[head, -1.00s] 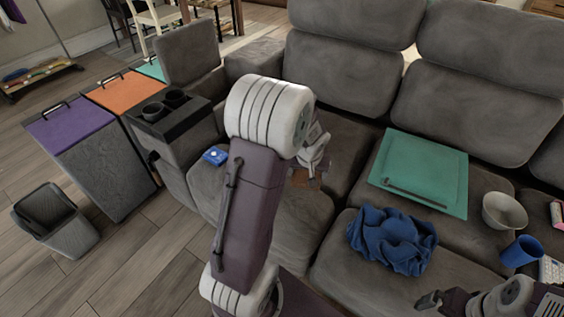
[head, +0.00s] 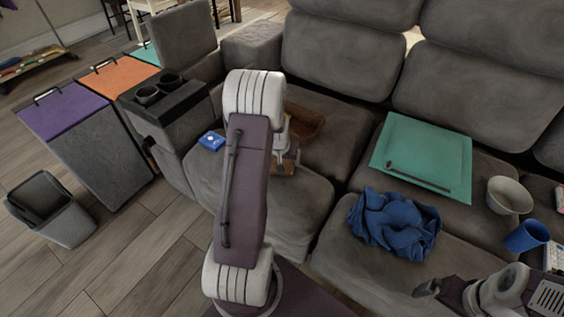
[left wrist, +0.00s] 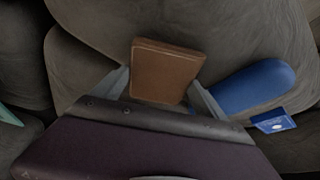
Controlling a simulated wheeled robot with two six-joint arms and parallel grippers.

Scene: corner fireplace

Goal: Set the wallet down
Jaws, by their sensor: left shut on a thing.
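The wallet (left wrist: 168,72) is a flat brown rectangle, held between the two fingers of my left gripper (left wrist: 163,93) in the left wrist view. In the head view a small brown part of the wallet (head: 287,166) shows beside my left arm, over the left sofa seat (head: 300,205). The arm hides most of the gripper there. I cannot tell whether the wallet touches the cushion. My right gripper (head: 428,287) is at the lower right, in front of the sofa; its finger gap is unclear.
A rounded blue thing (left wrist: 254,87) is beside the wallet in the wrist view. A blue cloth (head: 393,222) and green board (head: 424,157) lie to the right. The seat's front is bare.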

